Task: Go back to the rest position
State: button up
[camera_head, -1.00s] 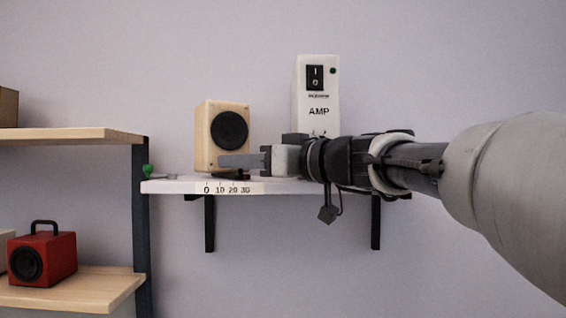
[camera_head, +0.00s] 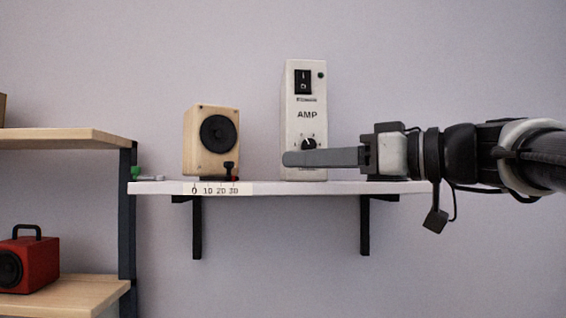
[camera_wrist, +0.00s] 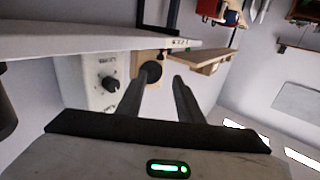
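My gripper (camera_head: 287,158) reaches in from the right in the head view, with its fingers pointing left across the lower front of the white amp (camera_head: 314,95). In the wrist view the two dark fingers (camera_wrist: 166,77) are apart with nothing between them. The amp's knob also shows in the wrist view, left of the fingers. The wooden speaker (camera_head: 211,140) stands on the white wall shelf (camera_head: 290,188), left of the fingertips and clear of them. Part of the amp's lower front is hidden behind my fingers.
A scale strip marks the shelf's front edge. Small red and black parts (camera_head: 230,170) sit before the wooden speaker; a green-topped item (camera_head: 136,173) lies at the shelf's left end. A wooden rack (camera_head: 75,137) with a red speaker (camera_head: 32,262) stands left. Below the shelf is free room.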

dwell(0.4)
jog(key=s+f+m+g+h+p, duration=0.2)
jog(key=s+f+m+h+p, duration=0.15)
jog(key=f, duration=0.55)
jog(key=s+f+m+g+h+p, duration=0.1)
jog(key=s+f+m+h+p, duration=0.25)
jog(key=f, duration=0.55)
jog(key=s+d+f+m+h+p, duration=0.2)
jog(key=s+d+f+h, duration=0.2)
jog(key=f, duration=0.2)
jog(key=s+d+f+m+g+h+p, duration=0.1)
jog(key=s+d+f+m+h, duration=0.1)
jog(key=s+d+f+h, duration=0.2)
notch_tip(320, 180, down, 2)
jog(key=shift+s+d+f+p, duration=0.1)
jog(key=shift+s+d+p, duration=0.15)
jog(key=shift+d+p, duration=0.15)
